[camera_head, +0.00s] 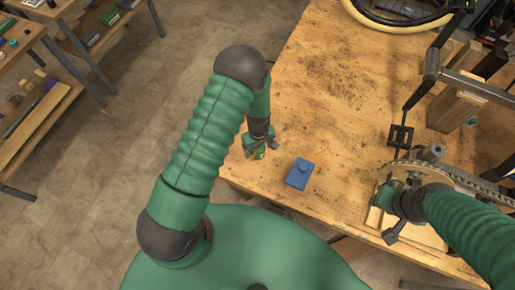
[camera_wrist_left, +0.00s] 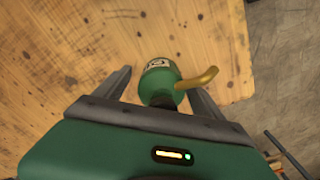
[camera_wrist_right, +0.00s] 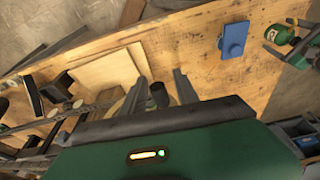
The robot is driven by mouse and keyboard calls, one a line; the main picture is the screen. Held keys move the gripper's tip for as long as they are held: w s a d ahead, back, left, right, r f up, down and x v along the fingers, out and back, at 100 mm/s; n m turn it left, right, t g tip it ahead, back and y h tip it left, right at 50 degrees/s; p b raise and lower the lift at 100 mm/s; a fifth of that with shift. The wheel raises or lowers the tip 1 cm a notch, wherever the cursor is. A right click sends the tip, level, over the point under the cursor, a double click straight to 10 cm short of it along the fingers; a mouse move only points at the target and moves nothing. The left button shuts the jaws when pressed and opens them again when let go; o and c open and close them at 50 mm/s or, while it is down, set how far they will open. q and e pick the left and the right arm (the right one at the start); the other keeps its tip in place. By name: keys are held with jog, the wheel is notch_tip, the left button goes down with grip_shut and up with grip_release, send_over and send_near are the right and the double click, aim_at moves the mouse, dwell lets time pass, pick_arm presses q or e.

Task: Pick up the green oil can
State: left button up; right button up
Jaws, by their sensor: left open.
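The green oil can (camera_wrist_left: 160,80) stands near the table edge; the left wrist view shows its pale label and bent golden spout or handle. It is small and partly covered in the head view (camera_head: 259,154). My left gripper (camera_head: 258,146) is open, with its fingers on either side of the can; no firm contact shows. The right wrist view also shows the green can (camera_wrist_right: 281,35) between the left fingers. My right gripper (camera_head: 386,211) is by the chain ring, with a dark round part between its fingers; whether they grip it is unclear.
A blue box (camera_head: 300,173) with a round knob lies on the wooden table (camera_head: 335,90), right of the can. The trike frame (camera_head: 431,75) and chain ring (camera_head: 455,178) occupy the right side. Shelves (camera_head: 35,130) stand at the far left. The table's middle is mostly clear.

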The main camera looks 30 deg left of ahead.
pick_arm(q)
jog(key=shift+d+r, duration=0.1)
jog(key=shift+d, duration=0.15)
jog(key=c, duration=0.4)
jog(key=shift+s+a, duration=0.15)
jog(key=shift+a, duration=0.3)
jog(key=c, duration=1.2)
grip_shut()
jog(key=shift+d, duration=0.2)
